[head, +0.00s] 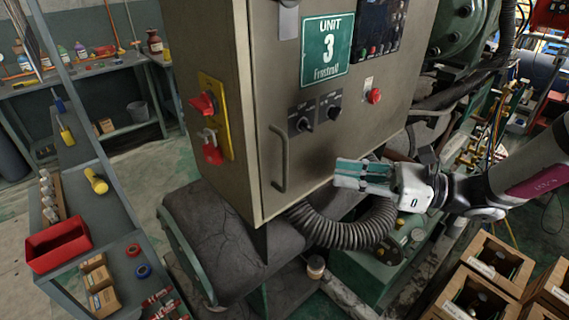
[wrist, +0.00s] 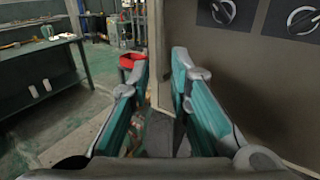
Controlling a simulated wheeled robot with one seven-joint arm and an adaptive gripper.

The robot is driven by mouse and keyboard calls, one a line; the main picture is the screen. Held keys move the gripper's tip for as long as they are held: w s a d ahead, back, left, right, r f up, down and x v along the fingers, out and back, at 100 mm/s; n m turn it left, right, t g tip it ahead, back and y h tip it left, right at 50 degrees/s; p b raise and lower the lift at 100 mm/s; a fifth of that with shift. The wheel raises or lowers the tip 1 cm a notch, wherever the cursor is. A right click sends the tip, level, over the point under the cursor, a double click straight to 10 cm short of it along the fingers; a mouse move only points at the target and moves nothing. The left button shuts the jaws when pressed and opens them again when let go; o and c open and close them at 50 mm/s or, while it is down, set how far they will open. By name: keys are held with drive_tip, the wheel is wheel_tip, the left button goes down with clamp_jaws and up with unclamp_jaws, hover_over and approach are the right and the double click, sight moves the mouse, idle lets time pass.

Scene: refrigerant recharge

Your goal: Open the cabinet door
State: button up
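The grey-beige cabinet door (head: 330,120) is shut, with a green "UNIT 3" sign on it. Its vertical bar handle (head: 280,158) is at the lower left of the door. My gripper (head: 340,174) is in front of the lower door, to the right of the handle and apart from it, with its fingers pointing left. In the wrist view my gripper (wrist: 160,85) has its two teal fingers spread, with nothing clearly held. The door face (wrist: 270,80) fills the right side there. A pale upright strip shows between the fingertips; I cannot tell whether it is handle or cabinet edge.
A yellow switch plate with red padlock (head: 212,152) is on the cabinet's left side. Two dials (head: 318,115) and a red knob (head: 374,96) project from the door. A ribbed hose (head: 335,232) runs below the cabinet. Wooden crates (head: 490,262) stand at lower right.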

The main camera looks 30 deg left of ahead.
drive_tip(key=p, duration=0.2)
hover_over(285, 188)
drive_tip(key=shift+w+a, duration=0.2)
drive_tip(key=shift+w, duration=0.1)
clamp_jaws()
